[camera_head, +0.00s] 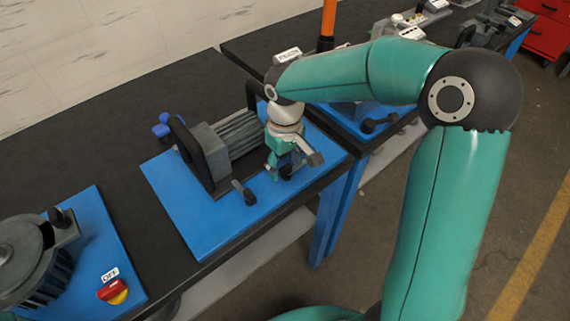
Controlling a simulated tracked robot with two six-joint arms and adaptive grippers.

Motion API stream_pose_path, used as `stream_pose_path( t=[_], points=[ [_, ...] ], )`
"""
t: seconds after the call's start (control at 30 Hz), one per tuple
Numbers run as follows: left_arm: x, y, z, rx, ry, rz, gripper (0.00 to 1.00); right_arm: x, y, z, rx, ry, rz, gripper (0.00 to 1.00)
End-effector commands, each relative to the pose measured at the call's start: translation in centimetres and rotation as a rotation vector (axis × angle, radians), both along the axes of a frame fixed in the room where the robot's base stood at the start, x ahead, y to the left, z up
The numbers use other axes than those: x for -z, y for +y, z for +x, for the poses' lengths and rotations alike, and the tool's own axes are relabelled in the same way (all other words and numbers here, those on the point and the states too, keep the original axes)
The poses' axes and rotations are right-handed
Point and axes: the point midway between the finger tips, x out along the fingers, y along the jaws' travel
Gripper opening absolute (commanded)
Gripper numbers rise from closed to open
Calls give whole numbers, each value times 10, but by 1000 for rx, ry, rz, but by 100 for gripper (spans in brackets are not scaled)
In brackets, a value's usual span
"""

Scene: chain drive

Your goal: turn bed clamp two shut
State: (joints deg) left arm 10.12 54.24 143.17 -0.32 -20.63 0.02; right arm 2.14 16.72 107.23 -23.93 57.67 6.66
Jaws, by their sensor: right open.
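A grey finned motor unit (232,139) sits on a blue board (190,222) on the dark bench. At its front edge a dark clamp lever (244,193) sticks out toward the bench's front. No label tells which lever is clamp two. My right gripper (287,173) is open, pointing down close over the board's right part. My left gripper is not in view.
A motor (30,262) and a red and yellow switch (112,291) marked OFF sit on another blue board at left. A second bench stands behind, with an orange post (328,22) and another dark lever (380,122).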

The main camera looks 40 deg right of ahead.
Motion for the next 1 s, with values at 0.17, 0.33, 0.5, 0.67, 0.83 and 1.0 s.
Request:
stream_pose_path(
  t=[0.17, 0.33, 0.5, 0.67, 0.83, 1.0],
  points=[
    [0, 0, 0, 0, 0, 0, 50, 5, 0, 0, 1, -1, 0, 60],
    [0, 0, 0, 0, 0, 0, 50, 5, 0, 0, 1, -1, 0, 60],
    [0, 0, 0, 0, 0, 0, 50, 5, 0, 0, 1, -1, 0, 35],
    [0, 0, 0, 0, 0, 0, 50, 4, 0, 0, 1, -1, 0, 9],
    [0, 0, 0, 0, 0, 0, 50, 4, 0, 0, -1, -1, 0, 0],
    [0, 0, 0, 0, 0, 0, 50, 4, 0, 0, -23, -1, 0, 0]
  ],
)
